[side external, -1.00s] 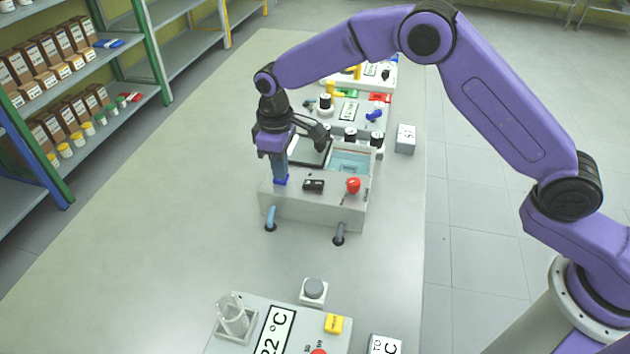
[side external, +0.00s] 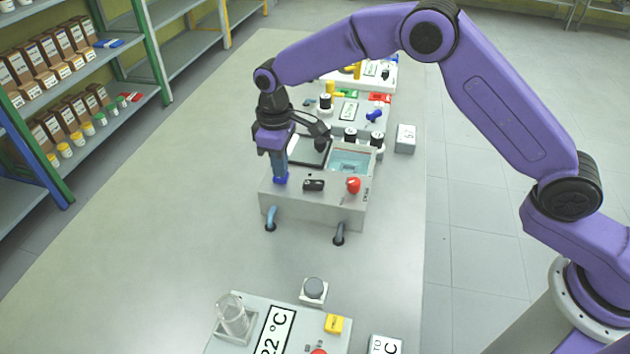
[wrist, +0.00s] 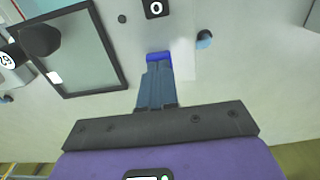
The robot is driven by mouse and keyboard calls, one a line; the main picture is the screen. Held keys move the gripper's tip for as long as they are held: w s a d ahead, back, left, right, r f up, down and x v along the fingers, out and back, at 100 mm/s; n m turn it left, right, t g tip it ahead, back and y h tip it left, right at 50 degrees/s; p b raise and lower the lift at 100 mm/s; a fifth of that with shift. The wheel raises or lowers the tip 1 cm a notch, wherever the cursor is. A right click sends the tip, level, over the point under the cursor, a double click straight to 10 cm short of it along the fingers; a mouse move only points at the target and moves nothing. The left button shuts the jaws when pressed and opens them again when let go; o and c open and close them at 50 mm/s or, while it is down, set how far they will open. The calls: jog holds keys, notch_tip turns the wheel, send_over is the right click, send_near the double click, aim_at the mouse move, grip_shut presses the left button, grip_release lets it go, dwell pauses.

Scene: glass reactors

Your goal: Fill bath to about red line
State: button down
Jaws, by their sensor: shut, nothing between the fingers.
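The bath is a grey box (side external: 310,212) on the bench. Its open basin at the back right holds pale blue water (side external: 350,161). I cannot make out a red line at this size. A red knob (side external: 353,185) sits at the right of its top, and a small black switch or display (side external: 314,185) is left of it. My gripper (side external: 281,177) points down over the left of the box, shut and empty. A blue piece (wrist: 158,57) is right at the fingertips in the wrist view, partly hidden; I cannot tell whether they touch.
A dark-framed panel (wrist: 76,50) lies beside my fingers. Two hoses, light blue (side external: 270,217) and grey (side external: 339,233), leave the box's front. A device with a 22 °C display (side external: 276,333) stands in front, and more instruments (side external: 348,112) stand behind. The bench is clear at left.

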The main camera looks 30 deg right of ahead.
jog(key=shift+r, duration=3.15)
jog(key=s+d+r+n, duration=0.1)
jog(key=s+d+r, duration=0.25)
jog(key=s, duration=0.55)
jog(key=s+d+r+n, duration=0.1)
jog(key=s+d+r, duration=0.3)
jog(key=s, duration=0.6)
jog(key=s+d+f, duration=0.2)
jog(key=s+d, duration=0.6)
jog(key=s, duration=0.1)
jog(key=s+d+f+n, duration=0.1)
jog(key=s+d, duration=0.7)
jog(key=s, duration=0.1)
jog(key=shift+d+f+n, duration=0.2)
jog(key=shift+f+n, duration=0.1)
jog(key=shift+f, duration=0.1)
